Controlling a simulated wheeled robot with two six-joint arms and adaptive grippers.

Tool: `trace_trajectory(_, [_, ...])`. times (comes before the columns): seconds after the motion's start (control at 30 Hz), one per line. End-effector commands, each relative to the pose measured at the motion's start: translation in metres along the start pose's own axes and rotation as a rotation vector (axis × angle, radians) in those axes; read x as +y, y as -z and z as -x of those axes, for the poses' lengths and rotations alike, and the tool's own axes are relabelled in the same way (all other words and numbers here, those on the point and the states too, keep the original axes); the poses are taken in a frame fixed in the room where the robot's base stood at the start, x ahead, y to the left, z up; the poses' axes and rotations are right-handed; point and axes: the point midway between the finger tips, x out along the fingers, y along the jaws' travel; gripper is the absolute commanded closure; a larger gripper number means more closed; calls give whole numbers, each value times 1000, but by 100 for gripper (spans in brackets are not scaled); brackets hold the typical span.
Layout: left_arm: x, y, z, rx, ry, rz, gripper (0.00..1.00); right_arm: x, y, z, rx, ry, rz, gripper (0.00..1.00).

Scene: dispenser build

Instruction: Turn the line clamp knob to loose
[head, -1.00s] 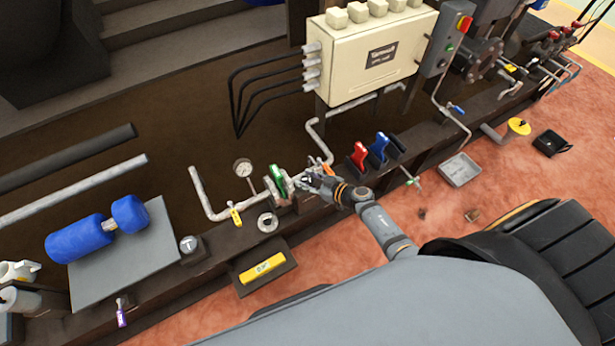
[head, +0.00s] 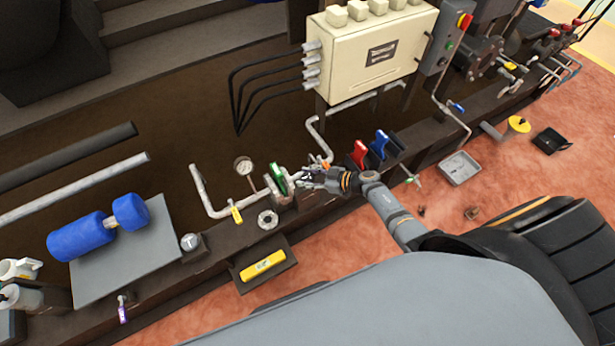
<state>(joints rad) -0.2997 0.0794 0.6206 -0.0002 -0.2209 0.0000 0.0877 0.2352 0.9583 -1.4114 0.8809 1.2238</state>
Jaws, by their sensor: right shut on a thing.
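My right gripper (head: 300,178) reaches in from the right and is shut at the pipe fitting in the middle of the view. The line clamp knob is at its fingertips and is mostly hidden by them, so its setting cannot be read. A green part (head: 277,178) of the fitting stands just left of the fingers, on the grey pipe (head: 232,208). My left gripper is not in view.
A red lever (head: 359,153) and a blue lever (head: 379,143) stand close to the right. A yellow level (head: 262,264) lies in a dark tray below.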

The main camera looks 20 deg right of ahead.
Motion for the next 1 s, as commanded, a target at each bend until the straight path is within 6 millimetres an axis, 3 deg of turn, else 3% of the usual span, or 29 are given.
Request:
trace_trajectory(0.07, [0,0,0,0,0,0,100,-1,-1,0,-2,1,-2,89])
trace_trajectory(0.1, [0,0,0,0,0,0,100,-1,-1,0,-2,1,-2,55])
trace_trajectory(0.27, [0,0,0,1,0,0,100,-1,-1,0,-1,0,-2,34])
trace_trajectory(0.57, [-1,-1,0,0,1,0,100,0,0,1,-1,-1,-1,34])
trace_trajectory(0.67, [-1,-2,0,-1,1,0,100,1,-2,10,-3,-2,0,34])
trace_trajectory(1.0, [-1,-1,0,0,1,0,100,-1,-2,88,-6,1,1,34])
